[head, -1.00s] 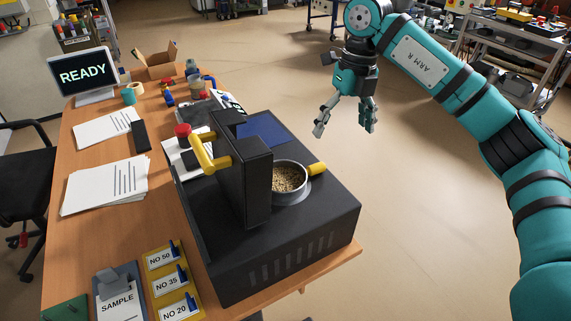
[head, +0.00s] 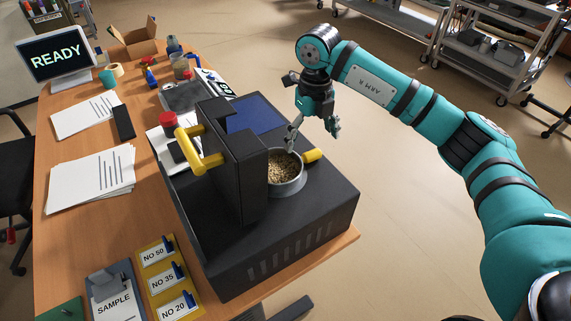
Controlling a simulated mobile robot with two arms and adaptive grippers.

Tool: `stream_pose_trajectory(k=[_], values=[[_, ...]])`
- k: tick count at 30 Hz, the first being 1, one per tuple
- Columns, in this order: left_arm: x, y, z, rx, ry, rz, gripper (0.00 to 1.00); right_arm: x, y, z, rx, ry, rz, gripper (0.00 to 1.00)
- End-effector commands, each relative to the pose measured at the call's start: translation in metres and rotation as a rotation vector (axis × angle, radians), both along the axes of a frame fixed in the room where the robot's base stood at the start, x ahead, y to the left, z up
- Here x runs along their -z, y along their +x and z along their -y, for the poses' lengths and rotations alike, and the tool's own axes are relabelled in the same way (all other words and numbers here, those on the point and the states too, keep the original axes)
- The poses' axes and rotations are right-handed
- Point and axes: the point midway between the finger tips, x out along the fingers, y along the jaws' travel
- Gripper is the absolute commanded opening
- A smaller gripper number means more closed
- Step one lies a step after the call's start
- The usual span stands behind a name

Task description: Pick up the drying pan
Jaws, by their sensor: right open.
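The drying pan (head: 291,187) is a round grey metal pan filled with tan grains, with a short yellow handle (head: 313,155) pointing to the upper right. It sits on top of the black machine (head: 315,215), beside the machine's upright black block (head: 235,165). The block hides part of the pan's left side. My right gripper (head: 313,138) is open and empty, with its fingers pointing down. In the picture it is just above the pan's far rim and the handle. I cannot tell its exact height over them. My left gripper is not in view.
The upright block carries a yellow bar handle (head: 198,152). Yellow numbered cards (head: 162,277) and a sample clipboard (head: 113,297) lie on the wooden table (head: 80,235) at front left. Open floor is right of the machine.

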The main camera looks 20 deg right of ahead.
Motion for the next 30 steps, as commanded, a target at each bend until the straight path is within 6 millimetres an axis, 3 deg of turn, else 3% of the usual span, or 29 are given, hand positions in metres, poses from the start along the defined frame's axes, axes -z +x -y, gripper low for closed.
stream_pose_trajectory(k=[3, 6, 15, 23, 30], values=[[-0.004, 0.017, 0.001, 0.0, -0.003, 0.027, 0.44, 0.006, 0.0, 0.0, 0.001, 0.0, 0.0, 0.94], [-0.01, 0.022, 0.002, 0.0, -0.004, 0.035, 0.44, 0.015, 0.0, -0.001, 0.002, -0.001, -0.003, 0.94], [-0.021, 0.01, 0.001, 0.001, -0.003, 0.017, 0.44, 0.054, 0.001, -0.002, 0.001, 0.0, -0.001, 0.94], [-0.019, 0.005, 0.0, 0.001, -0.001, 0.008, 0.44, 0.057, 0.002, -0.002, 0.001, 0.0, 0.001, 0.94], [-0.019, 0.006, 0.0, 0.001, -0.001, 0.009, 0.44, 0.057, 0.002, -0.002, 0.001, 0.0, 0.001, 0.63]])
